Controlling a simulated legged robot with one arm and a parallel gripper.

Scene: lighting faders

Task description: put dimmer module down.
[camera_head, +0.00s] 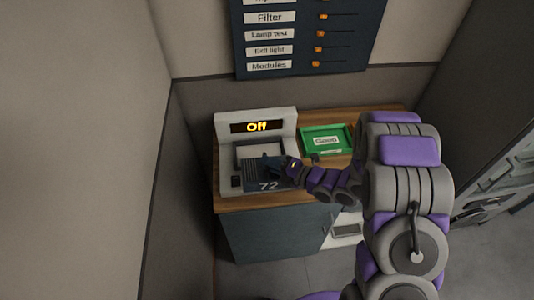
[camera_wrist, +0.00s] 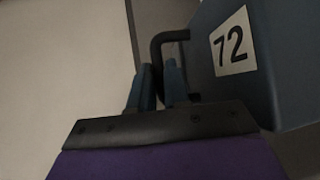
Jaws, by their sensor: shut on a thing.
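The dimmer module (camera_head: 262,178) is a dark blue box with a white "72" on its front. In the wrist view the module (camera_wrist: 262,85) fills the right side, with its "72" label and a black handle (camera_wrist: 168,38). My gripper (camera_head: 284,166) is at the module's right side in the head view. In the wrist view my gripper's fingers (camera_wrist: 158,88) are shut on the handle. The module is at the front of a light grey tester (camera_head: 232,118) whose display reads "Off". I cannot tell whether it rests there or hangs just above.
A green tray (camera_head: 309,148) labelled "Good" lies right of the tester on the wooden counter (camera_head: 240,203). A dark wall panel (camera_head: 350,57) with labelled orange sliders hangs behind. A grey cabinet (camera_head: 475,120) stands at the right. A wall closes off the left.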

